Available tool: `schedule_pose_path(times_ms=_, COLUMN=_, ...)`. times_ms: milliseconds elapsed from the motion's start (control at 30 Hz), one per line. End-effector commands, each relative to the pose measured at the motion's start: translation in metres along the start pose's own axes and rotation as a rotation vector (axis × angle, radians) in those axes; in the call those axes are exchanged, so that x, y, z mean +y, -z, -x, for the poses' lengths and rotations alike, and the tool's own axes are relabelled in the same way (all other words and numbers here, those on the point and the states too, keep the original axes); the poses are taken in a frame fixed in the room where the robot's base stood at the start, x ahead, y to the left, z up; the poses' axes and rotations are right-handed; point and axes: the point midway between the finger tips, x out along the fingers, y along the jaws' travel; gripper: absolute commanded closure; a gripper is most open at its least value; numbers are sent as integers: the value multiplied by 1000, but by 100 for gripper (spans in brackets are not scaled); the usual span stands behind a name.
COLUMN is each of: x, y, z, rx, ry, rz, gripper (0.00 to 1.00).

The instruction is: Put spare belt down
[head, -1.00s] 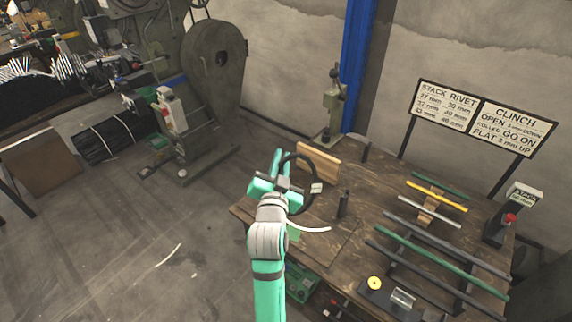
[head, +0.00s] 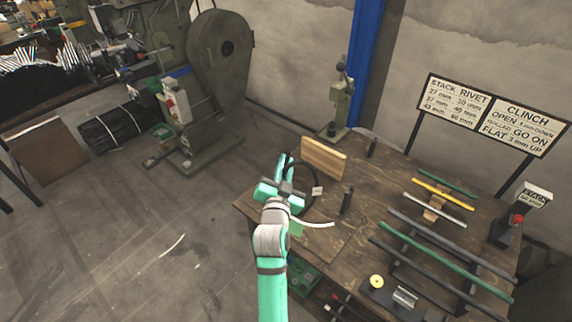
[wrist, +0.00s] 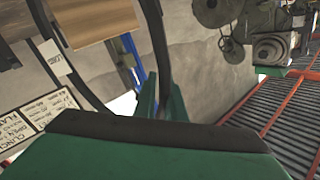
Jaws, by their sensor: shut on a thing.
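The spare belt (head: 312,178) is a thin black loop with a small white tag (head: 318,191). My gripper (head: 287,174) is shut on the belt at the left side of the loop and holds it over the wooden workbench (head: 330,238), near its left edge. In the wrist view the belt (wrist: 157,38) runs down between my green fingers (wrist: 160,98), with another strand curving at the left beside the tag (wrist: 55,58). The part inside the fingers is hidden. I cannot tell whether the loop's lower edge touches the bench.
A wooden block (head: 323,158) stands behind the belt, and a dark upright post (head: 347,200) stands to its right. A pale curved strip (head: 316,224) lies in front. Racked bars (head: 430,245) fill the bench's right side. A grey press (head: 222,65) stands behind left.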

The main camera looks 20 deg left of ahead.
Motion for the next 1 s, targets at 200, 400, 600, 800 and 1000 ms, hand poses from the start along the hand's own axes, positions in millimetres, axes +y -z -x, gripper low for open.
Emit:
schedule_pose_path(times_ms=200, x=3, y=-2, z=0, rx=1, ry=-3, rz=0, gripper=71)
schedule_pose_path(times_ms=400, x=3, y=-1, z=0, rx=1, ry=-3, rz=0, gripper=71)
schedule_pose_path(times_ms=600, x=2, y=1, z=5, rx=0, ry=-3, rz=1, gripper=71)
schedule_pose_path(times_ms=800, x=2, y=0, z=37, rx=-2, ry=-2, rz=2, gripper=71)
schedule_pose_path(times_ms=1000, x=2, y=0, z=76, rx=-1, ry=-3, rz=1, gripper=71)
